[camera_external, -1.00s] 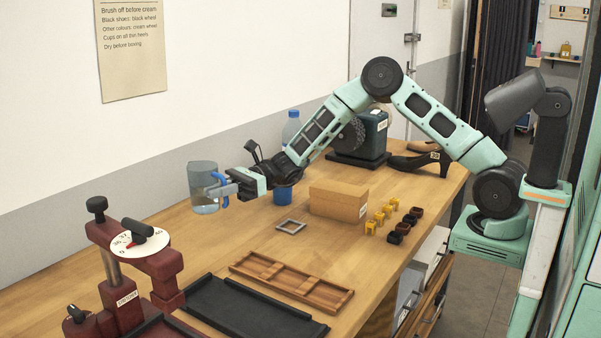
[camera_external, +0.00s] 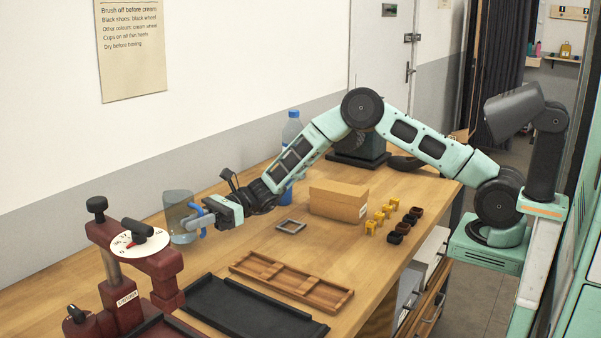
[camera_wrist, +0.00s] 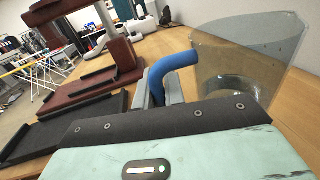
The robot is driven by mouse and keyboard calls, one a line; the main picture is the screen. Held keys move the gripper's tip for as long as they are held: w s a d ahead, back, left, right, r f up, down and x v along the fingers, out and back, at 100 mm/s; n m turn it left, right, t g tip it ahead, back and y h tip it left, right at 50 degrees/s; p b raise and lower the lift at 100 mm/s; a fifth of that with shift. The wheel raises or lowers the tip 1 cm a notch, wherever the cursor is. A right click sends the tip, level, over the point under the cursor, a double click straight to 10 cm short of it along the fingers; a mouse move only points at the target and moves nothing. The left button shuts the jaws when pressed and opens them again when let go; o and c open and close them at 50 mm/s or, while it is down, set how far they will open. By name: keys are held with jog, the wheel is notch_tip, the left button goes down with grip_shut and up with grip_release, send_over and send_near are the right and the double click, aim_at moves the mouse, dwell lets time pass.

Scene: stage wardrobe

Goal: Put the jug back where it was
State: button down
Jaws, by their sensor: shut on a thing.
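The jug (camera_external: 178,212) is a clear grey vessel with a blue handle, at the back left of the wooden table. My gripper (camera_external: 203,219) is shut on its blue handle. In the wrist view the blue handle (camera_wrist: 176,64) sits between the fingers, and the jug's clear body (camera_wrist: 245,58) stands to the right. The jug looks roughly upright, with its bottom at or just above the table top; I cannot tell whether it touches. The red shoe-stretching press partly stands in front of that area.
The dark red press (camera_external: 160,262) with a white dial is close in front of the jug. A black tray (camera_external: 250,313), a wooden divided tray (camera_external: 290,285), a grey square frame (camera_external: 291,226) and a cardboard box (camera_external: 338,202) lie to the right. A blue bottle (camera_external: 291,130) stands behind my arm.

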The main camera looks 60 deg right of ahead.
jog(key=shift+f, duration=0.8)
jog(key=shift+f, duration=0.1)
jog(key=c, duration=1.9)
grip_release()
jog(key=shift+f, duration=0.15)
jog(key=o, duration=0.4)
